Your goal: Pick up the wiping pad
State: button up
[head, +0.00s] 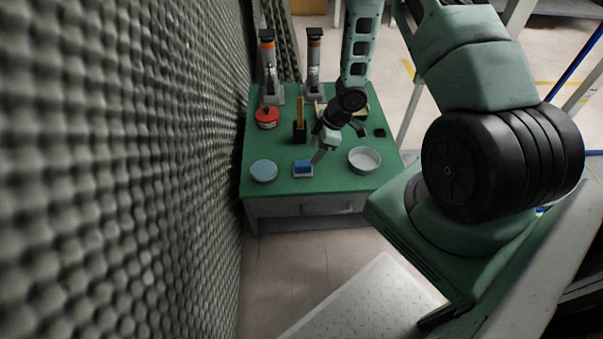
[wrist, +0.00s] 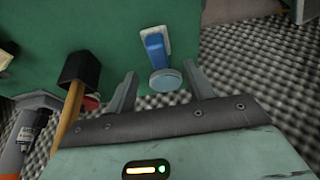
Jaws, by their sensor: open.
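The wiping pad looks to be the small blue block with a white base (head: 303,169); it lies near the front edge of the green table. In the wrist view the pad (wrist: 155,45) shows beyond and roughly between my fingers. My gripper (head: 319,154) is just above and to the right of the pad in the head view, pointing down. In the wrist view my gripper (wrist: 160,72) has its two fingers apart with nothing held between them. I cannot tell the exact height gap to the pad.
A pale blue disc (head: 264,170) lies left of the pad, and a white round dish (head: 364,159) stands to the right. A dark block with a wooden handle (head: 300,131), a red tin (head: 267,117) and two grey-orange devices (head: 314,65) stand behind. A foam wall (head: 130,170) borders the left.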

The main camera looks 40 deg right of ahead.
aim_at(303, 163)
jog(key=b+x, duration=0.1)
jog(key=x, duration=0.1)
jog(key=b+x, duration=0.1)
jog(key=x, duration=0.2)
jog(key=b+x, duration=0.1)
jog(key=x, duration=0.2)
jog(key=shift+w+a, duration=0.15)
jog(key=shift+w, duration=0.15)
jog(key=c, duration=0.8)
